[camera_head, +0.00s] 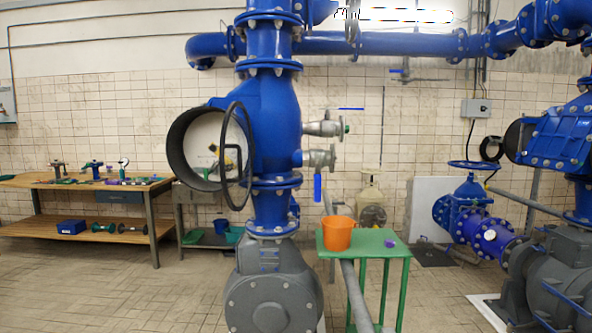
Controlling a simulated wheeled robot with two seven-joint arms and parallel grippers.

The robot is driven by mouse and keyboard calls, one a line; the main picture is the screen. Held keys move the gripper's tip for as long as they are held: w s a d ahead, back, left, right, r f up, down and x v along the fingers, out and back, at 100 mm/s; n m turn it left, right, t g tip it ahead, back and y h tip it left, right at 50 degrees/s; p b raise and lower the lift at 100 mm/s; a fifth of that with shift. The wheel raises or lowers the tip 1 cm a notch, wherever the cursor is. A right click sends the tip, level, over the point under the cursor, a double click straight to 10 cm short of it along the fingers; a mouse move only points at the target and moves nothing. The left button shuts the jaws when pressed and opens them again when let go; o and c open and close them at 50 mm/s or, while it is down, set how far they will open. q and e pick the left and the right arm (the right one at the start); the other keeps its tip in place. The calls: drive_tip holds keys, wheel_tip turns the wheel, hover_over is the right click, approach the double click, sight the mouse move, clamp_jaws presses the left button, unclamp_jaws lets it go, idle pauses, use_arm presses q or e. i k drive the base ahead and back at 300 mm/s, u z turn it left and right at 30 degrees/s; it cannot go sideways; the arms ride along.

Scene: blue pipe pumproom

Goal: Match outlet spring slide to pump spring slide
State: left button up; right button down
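I cannot make out for certain which parts are the outlet spring slide and the pump spring slide. A large blue vertical pipe (272,110) stands on a grey pump housing (272,290). Two small metal valves stick out from its right side, an upper one (324,128) and a lower one (320,158). A blue lever (317,188) hangs down below the lower valve. A dark handwheel (236,158) stands at the pipe's left side, in front of a wide round black-rimmed opening (180,150). Neither of my grippers is in view.
A green table (362,246) with an orange bucket (338,234) and a small purple item (390,243) stands right of the pump. A wooden workbench (70,182) with tools is at left. More blue pipework (560,140) fills the right. The left floor is clear.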

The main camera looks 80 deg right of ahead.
sight(207, 171)
drive_tip(key=z, duration=2.7)
drive_tip(key=i, duration=1.65)
